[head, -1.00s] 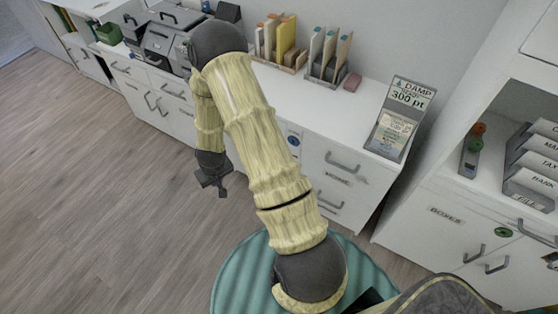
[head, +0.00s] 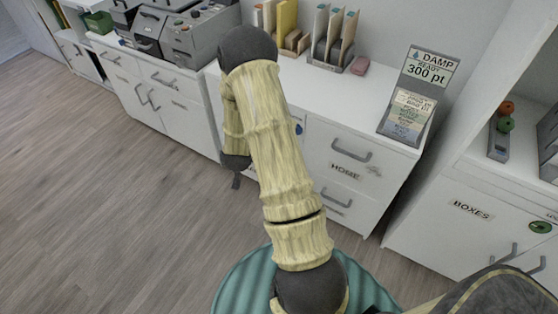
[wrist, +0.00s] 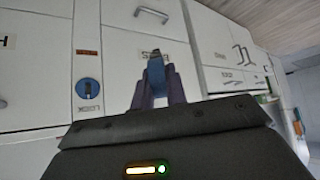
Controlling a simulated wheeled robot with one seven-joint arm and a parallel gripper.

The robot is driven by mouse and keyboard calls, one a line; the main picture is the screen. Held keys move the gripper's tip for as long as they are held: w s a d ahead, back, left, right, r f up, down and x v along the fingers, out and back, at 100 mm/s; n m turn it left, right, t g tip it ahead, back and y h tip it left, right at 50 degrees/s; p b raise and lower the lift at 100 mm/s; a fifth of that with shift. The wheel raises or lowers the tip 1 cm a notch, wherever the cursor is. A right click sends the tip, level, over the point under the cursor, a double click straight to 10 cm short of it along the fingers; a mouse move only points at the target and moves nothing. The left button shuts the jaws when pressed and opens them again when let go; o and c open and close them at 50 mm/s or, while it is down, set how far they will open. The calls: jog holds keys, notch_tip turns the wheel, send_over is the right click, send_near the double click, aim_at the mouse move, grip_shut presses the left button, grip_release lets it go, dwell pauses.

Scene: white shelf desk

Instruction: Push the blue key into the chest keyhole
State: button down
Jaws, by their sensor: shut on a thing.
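My gripper (wrist: 158,92) is shut on the blue key (wrist: 156,69), which sticks out past the fingertips in the wrist view. A round blue keyhole plate (wrist: 89,92) with a dark slot sits on the white chest front, left of the key in that view, with a small label beside it. The key is apart from the keyhole. In the head view my gripper (head: 236,180) hangs low in front of the white cabinets, partly behind my arm, and the key cannot be made out. The keyhole plate (head: 299,128) shows only partly beside my arm there.
A white drawer unit (head: 345,165) labelled HOME stands behind my arm. A DAMP 300 pt sign (head: 430,68), file holders (head: 330,45) and a pink block (head: 360,65) stand on its top. Grey boxes (head: 195,40) are at the back left. The wooden floor (head: 90,190) at left is clear.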

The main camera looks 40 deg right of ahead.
jog(key=d+f+m+h+b, duration=0.2)
jog(key=d+h+b, duration=0.3)
jog(key=b, duration=0.5)
jog(key=s+d+f+m+h+b, duration=0.1)
jog(key=d+h+b, duration=0.4)
jog(key=b, duration=0.6)
jog(key=d+f+m+h+b, duration=0.3)
jog(key=d+m+h+b, duration=0.2)
jog(key=b, duration=0.6)
jog(key=shift+s+f+t, duration=0.25)
jog(key=shift+s+t, duration=0.05)
jog(key=shift+f+x, duration=0.2)
jog(key=shift+x, duration=0.75)
jog(key=shift+f+x, duration=0.2)
jog(key=shift+x, duration=0.75)
jog(key=shift+f+x, duration=0.2)
jog(key=shift+x, duration=0.75)
jog(key=shift+f+x, duration=0.15)
jog(key=shift+x, duration=0.6)
jog(key=shift+f+x, duration=0.15)
jog(key=shift+x, duration=0.65)
jog(key=c, duration=1.2)
grip_release()
jog(key=shift+c, duration=0.2)
